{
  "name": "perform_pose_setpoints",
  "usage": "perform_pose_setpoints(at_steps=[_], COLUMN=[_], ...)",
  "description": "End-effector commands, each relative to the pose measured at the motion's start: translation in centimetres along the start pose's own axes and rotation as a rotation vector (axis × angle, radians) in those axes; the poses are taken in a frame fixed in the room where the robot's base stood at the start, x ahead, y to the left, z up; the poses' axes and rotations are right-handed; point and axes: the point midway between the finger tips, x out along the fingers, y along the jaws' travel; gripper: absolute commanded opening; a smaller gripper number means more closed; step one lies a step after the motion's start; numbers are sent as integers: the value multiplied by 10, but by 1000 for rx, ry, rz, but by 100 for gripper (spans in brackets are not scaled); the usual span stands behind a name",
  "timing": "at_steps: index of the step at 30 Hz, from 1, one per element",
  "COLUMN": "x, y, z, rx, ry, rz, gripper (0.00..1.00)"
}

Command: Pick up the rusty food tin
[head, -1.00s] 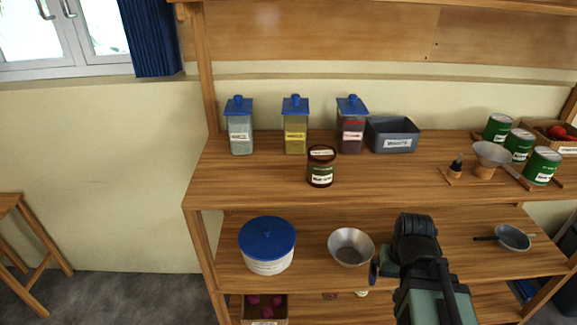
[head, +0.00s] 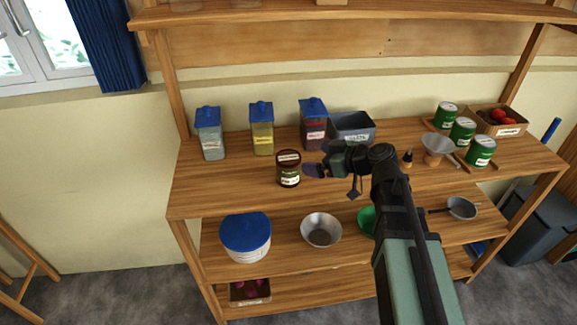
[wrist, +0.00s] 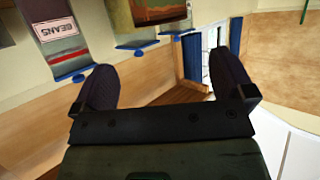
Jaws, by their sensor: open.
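I see a small gap between fingertips and tin.
Blue-lidded canisters (head: 262,130) stand behind the tin, and a grey bin (head: 352,127) is behind my gripper. Green tins (head: 463,132) and a funnel (head: 437,150) are to the right. The shelf left and front of the tin is clear.

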Motion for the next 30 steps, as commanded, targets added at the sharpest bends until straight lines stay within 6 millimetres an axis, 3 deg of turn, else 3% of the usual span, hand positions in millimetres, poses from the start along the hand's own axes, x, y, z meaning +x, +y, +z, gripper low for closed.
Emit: perform_pose_setpoints(at_steps=[4,12,17,25,30], x=[8,56,60,107,108], y=[0,0,-1,0,-1], z=[2,3,2,5,2], rx=[0,2,3,2,4], ry=[-2,-3,-3,-4,-4], rz=[-3,-4,-3,-5,-2], gripper=[100,100,100,100,100])
